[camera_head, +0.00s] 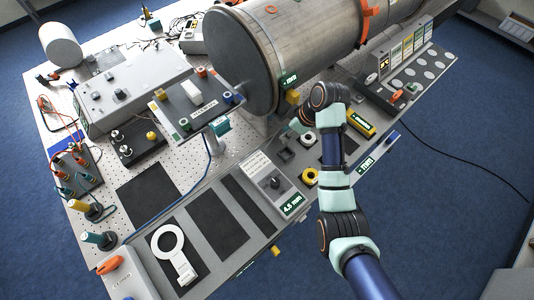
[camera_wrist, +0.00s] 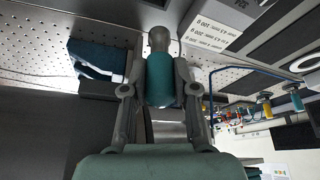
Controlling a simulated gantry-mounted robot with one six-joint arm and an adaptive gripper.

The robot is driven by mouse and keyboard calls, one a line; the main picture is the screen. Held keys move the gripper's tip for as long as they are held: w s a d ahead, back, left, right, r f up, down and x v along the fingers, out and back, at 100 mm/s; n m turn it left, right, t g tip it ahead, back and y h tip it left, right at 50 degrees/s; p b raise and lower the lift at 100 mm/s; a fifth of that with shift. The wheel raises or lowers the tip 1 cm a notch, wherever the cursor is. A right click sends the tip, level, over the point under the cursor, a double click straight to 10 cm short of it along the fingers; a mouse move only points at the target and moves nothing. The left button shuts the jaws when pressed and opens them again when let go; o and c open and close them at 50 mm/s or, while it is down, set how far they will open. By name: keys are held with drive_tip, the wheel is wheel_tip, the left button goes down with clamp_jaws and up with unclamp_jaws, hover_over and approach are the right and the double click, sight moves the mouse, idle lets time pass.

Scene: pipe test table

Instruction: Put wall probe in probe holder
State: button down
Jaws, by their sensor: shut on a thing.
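My gripper (camera_wrist: 158,95) is shut on the wall probe (camera_wrist: 160,78), a teal cylinder with a grey rounded end, seen between the two fingers in the wrist view. The grey end points away from my palm. In the head view my gripper (camera_head: 299,124) is beside the large metal pipe, above the table's right part; the probe cannot be made out there. A small grey square socket block (camera_head: 285,155) lies just below my gripper in the head view. It may be the probe holder, but I cannot tell for sure.
The large pipe (camera_head: 290,45) stands close behind my gripper. A yellow ring (camera_head: 309,177), a yellow device (camera_head: 361,123) and a grey box with a dial (camera_head: 270,183) are nearby. Upright teal and yellow handled tools (camera_head: 97,239) stand at the left edge.

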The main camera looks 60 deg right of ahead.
drive_tip(key=shift+s+d+f, duration=0.1)
drive_tip(key=shift+f, duration=0.05)
drive_tip(key=f, duration=0.5)
drive_tip(key=shift+s+d+f, duration=0.1)
drive_tip(key=shift+s+f, duration=0.1)
drive_tip(key=shift+f, duration=0.2)
drive_tip(key=shift+f+b, duration=0.4)
drive_tip(key=shift+f, duration=1.55)
drive_tip(key=shift+f, duration=0.1)
drive_tip(key=c, duration=0.9)
unclamp_jaws()
drive_tip(key=p+v, duration=0.1)
drive_tip(key=v, duration=1.1)
